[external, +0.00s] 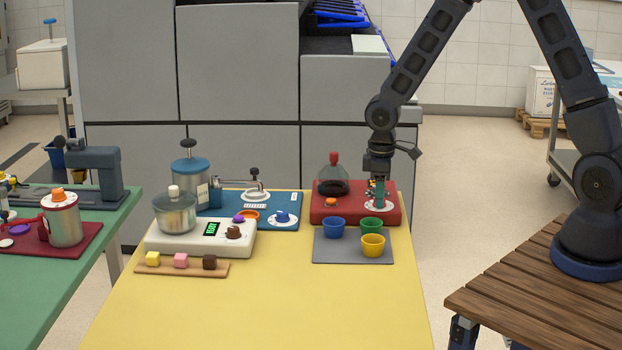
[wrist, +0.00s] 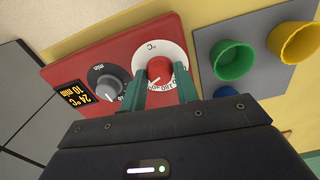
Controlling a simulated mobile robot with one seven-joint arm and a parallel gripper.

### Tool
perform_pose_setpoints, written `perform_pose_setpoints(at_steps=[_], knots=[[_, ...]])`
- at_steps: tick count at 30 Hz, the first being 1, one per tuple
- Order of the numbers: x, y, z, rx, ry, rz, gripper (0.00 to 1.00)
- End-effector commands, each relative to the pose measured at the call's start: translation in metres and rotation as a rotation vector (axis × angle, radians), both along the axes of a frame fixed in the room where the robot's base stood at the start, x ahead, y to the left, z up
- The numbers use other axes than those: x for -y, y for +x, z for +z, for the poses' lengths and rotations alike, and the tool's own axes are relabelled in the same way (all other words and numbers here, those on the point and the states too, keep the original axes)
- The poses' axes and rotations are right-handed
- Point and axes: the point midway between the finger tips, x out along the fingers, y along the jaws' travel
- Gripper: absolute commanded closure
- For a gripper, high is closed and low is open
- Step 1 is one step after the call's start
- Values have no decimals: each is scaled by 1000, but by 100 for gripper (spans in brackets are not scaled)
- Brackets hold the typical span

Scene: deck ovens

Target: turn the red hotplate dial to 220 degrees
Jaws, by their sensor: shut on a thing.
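The red hotplate (external: 323,216) stands at the back right of the yellow table. Its red dial (wrist: 160,67) sits on a white scale disc (wrist: 144,52) marked °C. In the wrist view, the two green fingers of my gripper (wrist: 160,90) stand on either side of the dial, shut on it. In the external view my gripper (external: 377,192) points straight down at the dial, hiding most of it. The scale's numbers are partly covered and I cannot read the dial's setting. The hotplate's display (wrist: 74,95) reads 24 °C and 10 min.
A grey min dial (wrist: 107,83) is close beside my fingers. A dark round flask (external: 333,178) stands on the hotplate. Blue, green and yellow cups stand on a grey mat (external: 340,255) in front. The table's front is clear.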

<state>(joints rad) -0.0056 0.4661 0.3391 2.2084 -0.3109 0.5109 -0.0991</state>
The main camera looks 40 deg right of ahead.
Motion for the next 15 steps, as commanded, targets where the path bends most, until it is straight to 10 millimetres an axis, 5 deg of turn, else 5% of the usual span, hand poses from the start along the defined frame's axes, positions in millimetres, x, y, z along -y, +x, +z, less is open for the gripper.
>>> perform_pose_setpoints(at_steps=[13, 14, 15], knots=[[0, 0, 0, 0, 0, 71, 92], [0, 0, 0, 0, 0, 71, 63], [0, 0, 0, 0, 0, 71, 55]])
